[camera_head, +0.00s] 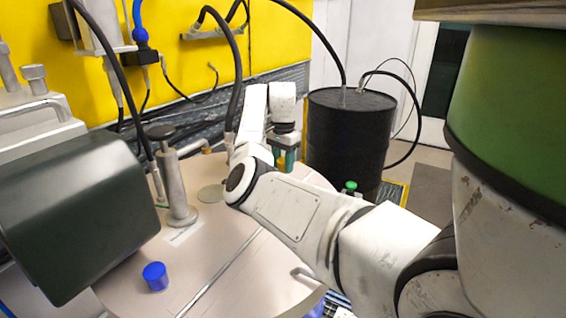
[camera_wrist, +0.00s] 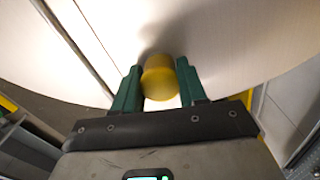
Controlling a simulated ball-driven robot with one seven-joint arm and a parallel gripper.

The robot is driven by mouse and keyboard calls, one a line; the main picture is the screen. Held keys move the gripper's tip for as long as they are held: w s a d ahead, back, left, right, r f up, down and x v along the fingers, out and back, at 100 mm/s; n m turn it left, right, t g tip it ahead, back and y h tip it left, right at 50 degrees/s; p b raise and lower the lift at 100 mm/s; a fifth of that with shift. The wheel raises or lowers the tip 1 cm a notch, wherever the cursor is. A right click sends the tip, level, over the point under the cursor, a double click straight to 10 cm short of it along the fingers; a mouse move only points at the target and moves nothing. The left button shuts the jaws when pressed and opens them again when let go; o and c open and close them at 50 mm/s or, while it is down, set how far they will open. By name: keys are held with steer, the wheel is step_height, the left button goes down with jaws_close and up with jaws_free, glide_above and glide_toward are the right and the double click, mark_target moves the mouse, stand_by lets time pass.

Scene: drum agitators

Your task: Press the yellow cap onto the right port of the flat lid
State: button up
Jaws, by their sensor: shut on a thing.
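The yellow cap (camera_wrist: 158,80) sits between the two green fingers of my gripper (camera_wrist: 160,88) in the wrist view. The fingers are shut on its sides. In the head view my gripper (camera_head: 284,156) is over the far right part of the flat lid (camera_head: 235,285), with only a bit of yellow showing between the fingers. The lid is a broad, pale round plate with a seam across it. The right port is hidden, apparently by my arm or the cap. I cannot tell whether the cap touches the lid.
A blue cap (camera_head: 155,276) stands on the lid's near left. A metal pipe fitting (camera_head: 177,185) rises from the lid, with a dark motor housing (camera_head: 85,215) at left. A black drum (camera_head: 347,135) with hoses stands behind my gripper. A yellow wall (camera_head: 190,85) is at the back.

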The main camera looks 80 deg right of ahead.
steer(key=shift+f, duration=0.3)
steer(key=o, duration=1.1)
steer(key=shift+r, duration=0.15)
steer(key=shift+r, duration=2)
